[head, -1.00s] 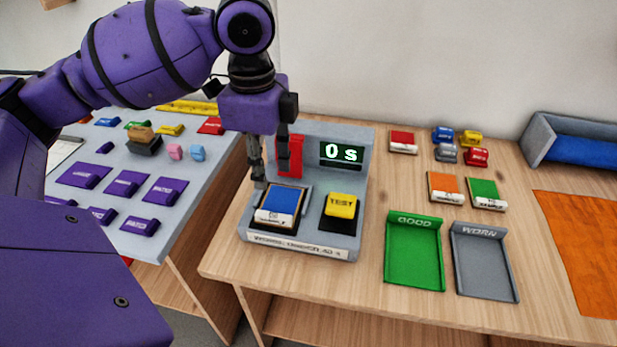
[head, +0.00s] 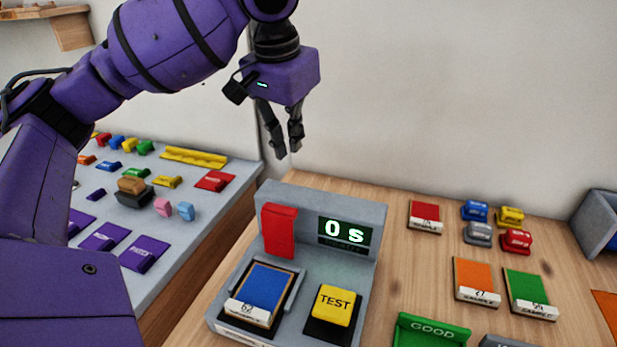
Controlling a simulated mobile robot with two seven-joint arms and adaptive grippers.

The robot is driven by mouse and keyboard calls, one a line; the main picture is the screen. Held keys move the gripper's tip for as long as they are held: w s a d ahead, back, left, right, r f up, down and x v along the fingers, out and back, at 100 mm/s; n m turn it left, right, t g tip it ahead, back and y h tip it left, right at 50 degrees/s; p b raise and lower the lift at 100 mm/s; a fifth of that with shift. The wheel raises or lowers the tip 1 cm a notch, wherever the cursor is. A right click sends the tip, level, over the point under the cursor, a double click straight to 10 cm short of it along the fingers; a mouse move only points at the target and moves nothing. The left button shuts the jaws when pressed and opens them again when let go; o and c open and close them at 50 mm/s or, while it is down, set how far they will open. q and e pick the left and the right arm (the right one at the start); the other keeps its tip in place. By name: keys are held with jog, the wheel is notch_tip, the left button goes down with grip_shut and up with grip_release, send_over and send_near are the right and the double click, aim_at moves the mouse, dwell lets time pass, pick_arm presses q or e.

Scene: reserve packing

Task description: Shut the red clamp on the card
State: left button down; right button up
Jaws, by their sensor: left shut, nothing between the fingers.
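The red clamp (head: 279,231) stands upright against the back panel of the grey tester (head: 374,215), behind the card. The blue card (head: 262,286), with a white label at its near edge, lies flat in the tester's left slot. The clamp is not down over it. My left gripper (head: 288,150) is shut and empty, high above and behind the tester, apart from clamp and card. My right gripper is not in view.
A yellow TEST button (head: 333,304) sits right of the card, below a display (head: 345,232) reading 0 s. A green GOOD tray (head: 430,332) and sample cards lie to the right. Left is a grey table with several coloured pieces (head: 215,181).

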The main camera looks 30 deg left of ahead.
aim_at(298, 188)
pick_arm(q)
jog(key=f+n, duration=0.1)
jog(key=f, duration=0.2)
jog(key=w+f+n+b, duration=0.1)
jog(key=f, duration=0.2)
jog(key=w+a+f+n, duration=0.1)
jog(key=f, duration=0.3)
jog(key=shift+w, duration=0.1)
jog(key=s, duration=0.2)
jog(key=s+r, duration=0.1)
jog(key=shift+s+d, duration=0.2)
jog(key=shift+d, duration=0.2)
jog(key=shift+s+d, duration=0.1)
jog(key=shift+s, duration=0.1)
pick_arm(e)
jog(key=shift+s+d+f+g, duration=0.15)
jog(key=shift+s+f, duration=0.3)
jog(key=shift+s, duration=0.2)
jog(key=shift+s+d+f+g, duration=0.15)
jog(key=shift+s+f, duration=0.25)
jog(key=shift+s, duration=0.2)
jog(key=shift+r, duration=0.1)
